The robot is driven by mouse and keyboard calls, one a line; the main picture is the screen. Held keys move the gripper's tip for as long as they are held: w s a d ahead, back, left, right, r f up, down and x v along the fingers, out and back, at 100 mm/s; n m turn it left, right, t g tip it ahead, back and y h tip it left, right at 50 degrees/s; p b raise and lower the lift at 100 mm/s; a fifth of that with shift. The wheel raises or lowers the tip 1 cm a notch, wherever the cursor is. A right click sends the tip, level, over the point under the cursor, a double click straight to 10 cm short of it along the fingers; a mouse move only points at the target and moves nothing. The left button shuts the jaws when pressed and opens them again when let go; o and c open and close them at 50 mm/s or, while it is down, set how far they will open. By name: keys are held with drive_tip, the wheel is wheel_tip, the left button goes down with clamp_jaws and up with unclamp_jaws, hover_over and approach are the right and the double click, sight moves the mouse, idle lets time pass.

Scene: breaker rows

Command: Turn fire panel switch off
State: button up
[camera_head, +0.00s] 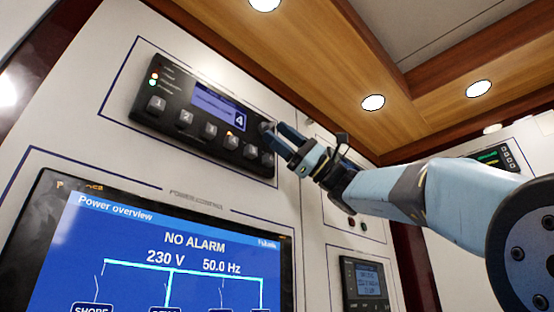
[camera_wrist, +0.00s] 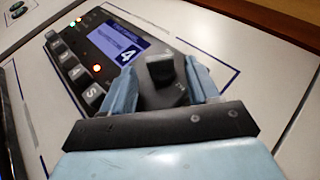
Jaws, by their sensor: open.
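A black panel (camera_head: 205,120) with numbered buttons and a small blue display sits on the white wall, upper left in the head view. It also shows in the wrist view (camera_wrist: 92,62). A black knob (camera_wrist: 160,68) with a grey base is at the panel's right end in the wrist view. I cannot read a fire label on it. My gripper (camera_wrist: 158,78) is open, with one blue finger on each side of the knob. Contact cannot be told. In the head view my gripper (camera_head: 278,136) is at the panel's right end and hides part of it.
A large blue power overview screen (camera_head: 165,255) reading NO ALARM is below the panel. A small display unit (camera_head: 366,282) is lower right. Another dark panel (camera_head: 494,156) is on the right wall. A wooden ceiling with round lamps (camera_head: 373,102) is above.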

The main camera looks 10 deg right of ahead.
drive_tip(key=shift+s+a+r, duration=0.1)
drive_tip(key=shift+a+r, duration=0.25)
drive_tip(key=shift+a, duration=0.15)
drive_tip(key=shift+c, duration=0.2)
drive_tip(key=c, duration=1)
drive_tip(key=shift+n+g+h, duration=0.4)
drive_tip(key=shift+w+d+r+n+g+h, duration=0.15)
drive_tip(key=shift+n+h, duration=0.4)
drive_tip(key=shift+h, duration=0.3)
drive_tip(key=shift+r+n+g+h, duration=0.15)
drive_tip(key=shift+n+h, duration=0.35)
drive_tip(key=shift+h, duration=0.4)
drive_tip(key=shift+w+d+r+n+g+h, duration=0.15)
drive_tip(key=shift+n+h, duration=0.4)
drive_tip(key=shift+h, duration=0.3)
drive_tip(key=shift+o, duration=0.2)
drive_tip(key=shift+s+r+n+h, duration=0.2)
drive_tip(key=shift+n+h, duration=0.3)
drive_tip(key=shift+h, duration=0.5)
drive_tip(key=o, duration=1)
drive_tip(key=shift+r, duration=0.1)
